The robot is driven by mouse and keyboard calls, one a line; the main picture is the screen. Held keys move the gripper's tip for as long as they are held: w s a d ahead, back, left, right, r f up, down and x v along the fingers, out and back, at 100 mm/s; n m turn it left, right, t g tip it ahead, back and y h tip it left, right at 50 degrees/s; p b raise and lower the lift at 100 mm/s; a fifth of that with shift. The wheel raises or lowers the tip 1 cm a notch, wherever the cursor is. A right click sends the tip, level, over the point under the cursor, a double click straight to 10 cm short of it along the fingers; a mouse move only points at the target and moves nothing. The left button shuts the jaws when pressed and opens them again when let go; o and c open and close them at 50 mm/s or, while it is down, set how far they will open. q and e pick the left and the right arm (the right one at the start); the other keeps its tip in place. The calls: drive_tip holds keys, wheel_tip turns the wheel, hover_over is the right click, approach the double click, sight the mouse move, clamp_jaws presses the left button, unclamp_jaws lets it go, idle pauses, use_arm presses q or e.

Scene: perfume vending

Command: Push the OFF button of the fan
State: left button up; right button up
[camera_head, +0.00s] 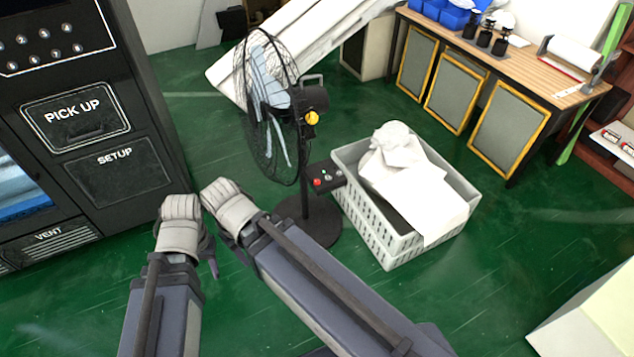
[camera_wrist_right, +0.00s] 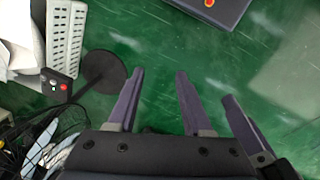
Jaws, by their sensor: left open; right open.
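The black standing fan (camera_head: 307,100) stands on the floor in the middle of the head view. Its control box (camera_head: 326,178) is on the pole and carries a red button (camera_head: 317,182) and other small buttons; no labels are readable. The box also shows in the right wrist view (camera_wrist_right: 58,87), left of the fan's round base (camera_wrist_right: 112,69). My left gripper (camera_head: 209,258) is open, to the left of the fan and apart from the box. My right gripper (camera_wrist_right: 159,72) is open and empty above the floor; its fingers are mostly hidden in the head view. Neither gripper touches the fan.
A light grey crate (camera_head: 388,246) with white cloth (camera_head: 420,185) stands right beside the control box. A black vending machine (camera_head: 95,130) is at the left. A workbench (camera_head: 530,75) stands at the back right. My two arms are close together.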

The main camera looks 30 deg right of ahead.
clamp_jaws()
idle(1.5)
